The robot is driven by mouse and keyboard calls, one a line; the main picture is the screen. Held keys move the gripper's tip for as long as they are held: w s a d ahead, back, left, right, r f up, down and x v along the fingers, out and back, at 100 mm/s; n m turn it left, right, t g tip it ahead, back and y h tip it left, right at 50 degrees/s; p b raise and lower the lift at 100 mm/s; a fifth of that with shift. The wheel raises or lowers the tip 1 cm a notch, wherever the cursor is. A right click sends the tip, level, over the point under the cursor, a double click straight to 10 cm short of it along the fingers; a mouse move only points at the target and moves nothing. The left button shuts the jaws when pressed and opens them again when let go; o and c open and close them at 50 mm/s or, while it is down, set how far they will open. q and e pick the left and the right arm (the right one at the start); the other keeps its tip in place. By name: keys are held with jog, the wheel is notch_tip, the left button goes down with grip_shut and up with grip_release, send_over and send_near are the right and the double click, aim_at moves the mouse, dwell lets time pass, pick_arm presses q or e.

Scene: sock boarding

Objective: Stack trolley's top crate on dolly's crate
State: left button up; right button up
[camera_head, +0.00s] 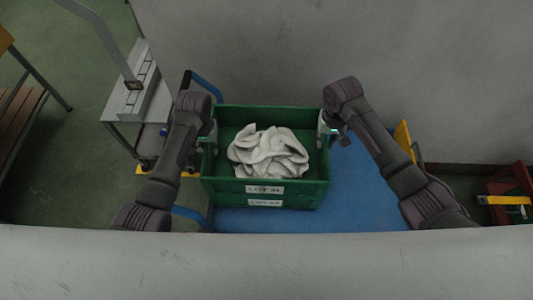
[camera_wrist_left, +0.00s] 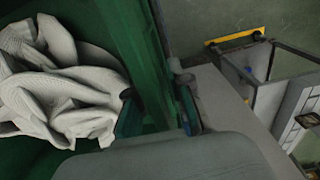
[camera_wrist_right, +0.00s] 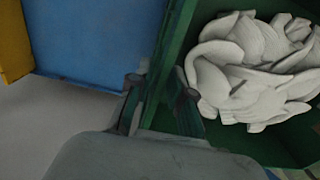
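A green crate (camera_head: 222,120) filled with crumpled white socks (camera_head: 268,152) is in the middle of the head view. Two white labels, one above the other, show on its front; the lower one (camera_head: 265,203) seems to be on a second green crate directly underneath. My left gripper (camera_head: 209,135) is at the crate's left wall; in the left wrist view (camera_wrist_left: 158,108) its fingers straddle the wall and look closed on it. My right gripper (camera_head: 328,128) is at the right wall; in the right wrist view (camera_wrist_right: 160,98) its fingers also straddle the wall. What carries the crates is mostly hidden.
A blue surface (camera_head: 365,185) lies below and right of the crates. A blue rail (camera_head: 207,85) rises at the left. A grey wheeled cart (camera_head: 135,105) stands left, a wooden bench (camera_head: 28,115) further left. A red stand (camera_head: 510,185) is at far right. A grey wall closes the back.

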pick_arm(q)
grip_shut()
pick_arm(e)
grip_shut()
pick_arm(q)
jog(key=shift+w+r, duration=0.1)
jog(key=shift+r, duration=0.1)
pick_arm(e)
jog(key=shift+w+r, duration=0.1)
jog(key=shift+r, duration=0.1)
